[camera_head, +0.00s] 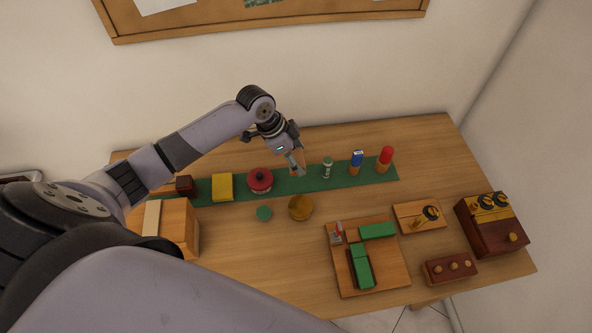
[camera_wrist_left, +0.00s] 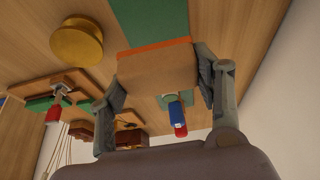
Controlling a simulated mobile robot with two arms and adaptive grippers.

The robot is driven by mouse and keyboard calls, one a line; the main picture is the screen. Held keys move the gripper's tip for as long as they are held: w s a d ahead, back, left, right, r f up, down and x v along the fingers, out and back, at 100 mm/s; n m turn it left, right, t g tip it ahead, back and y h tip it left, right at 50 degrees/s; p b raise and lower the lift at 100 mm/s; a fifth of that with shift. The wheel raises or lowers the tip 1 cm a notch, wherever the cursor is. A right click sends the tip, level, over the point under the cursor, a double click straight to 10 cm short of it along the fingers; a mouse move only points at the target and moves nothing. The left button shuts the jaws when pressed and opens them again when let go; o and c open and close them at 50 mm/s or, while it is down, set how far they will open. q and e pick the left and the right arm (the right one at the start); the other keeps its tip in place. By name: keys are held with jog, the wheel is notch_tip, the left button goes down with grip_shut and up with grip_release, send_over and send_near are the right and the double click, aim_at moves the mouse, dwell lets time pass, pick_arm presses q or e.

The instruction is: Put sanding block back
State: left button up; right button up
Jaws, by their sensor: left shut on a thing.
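My left gripper (camera_head: 293,164) is over the green strip (camera_head: 340,178) that runs along the back of the table. It is shut on a tan block with an orange edge, which I take to be the sanding block (camera_wrist_left: 155,72). In the left wrist view the block sits between the two fingers of the gripper (camera_wrist_left: 160,82), with the green strip (camera_wrist_left: 150,20) beyond it. In the head view only a small tan part of the block (camera_head: 299,172) shows below the fingers, at the strip. I cannot tell whether it touches the strip. My right gripper is not in view.
On the strip stand a yellow block (camera_head: 222,187) and a red round piece (camera_head: 260,180) to the left, and a small green-and-white piece (camera_head: 327,168), a blue piece (camera_head: 357,160) and a red-topped piece (camera_head: 386,158) to the right. A brass disc (camera_head: 300,208) lies in front.

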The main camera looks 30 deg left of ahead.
aim_at(301, 179)
pick_arm(q)
notch_tip(301, 179, down, 8)
jog(key=shift+r+p, duration=0.15)
jog(key=shift+p, duration=0.15)
jog(key=o, duration=1.2)
jog(key=b+v, duration=0.1)
jog(key=v, duration=1.1)
